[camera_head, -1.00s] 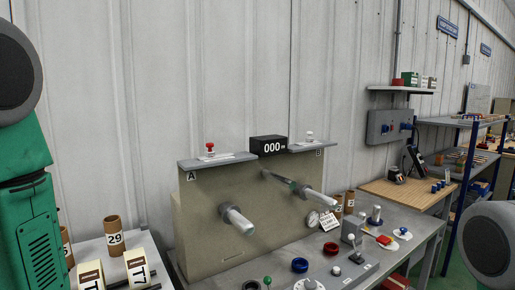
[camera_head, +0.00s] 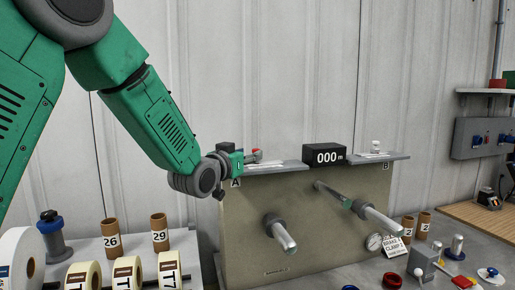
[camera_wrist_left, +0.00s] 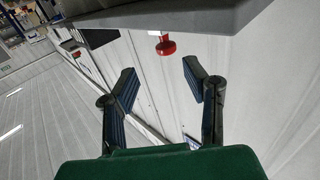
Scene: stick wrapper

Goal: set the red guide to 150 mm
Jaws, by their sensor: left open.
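The red guide, a small red knob (camera_head: 257,154), sits on the grey ledge marked A (camera_head: 278,167) on top of the beige machine panel (camera_head: 330,215). It is partly hidden by my left gripper (camera_head: 248,157), which is at the ledge's left end, close to the knob. In the left wrist view my left gripper (camera_wrist_left: 158,75) is open and empty. There the red knob (camera_wrist_left: 165,45) shows just beyond the fingertips, roughly between them and apart from both. The scale marks on the ledge are too small to read. My right gripper is out of view.
A black display (camera_head: 324,155) reading 000 stands between ledges A and B (camera_head: 380,156). A white-topped knob (camera_head: 376,147) is on ledge B. Two spindles (camera_head: 282,235) stick out of the panel's front. Cardboard cores (camera_head: 160,233) and label rolls (camera_head: 128,272) stand at the lower left.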

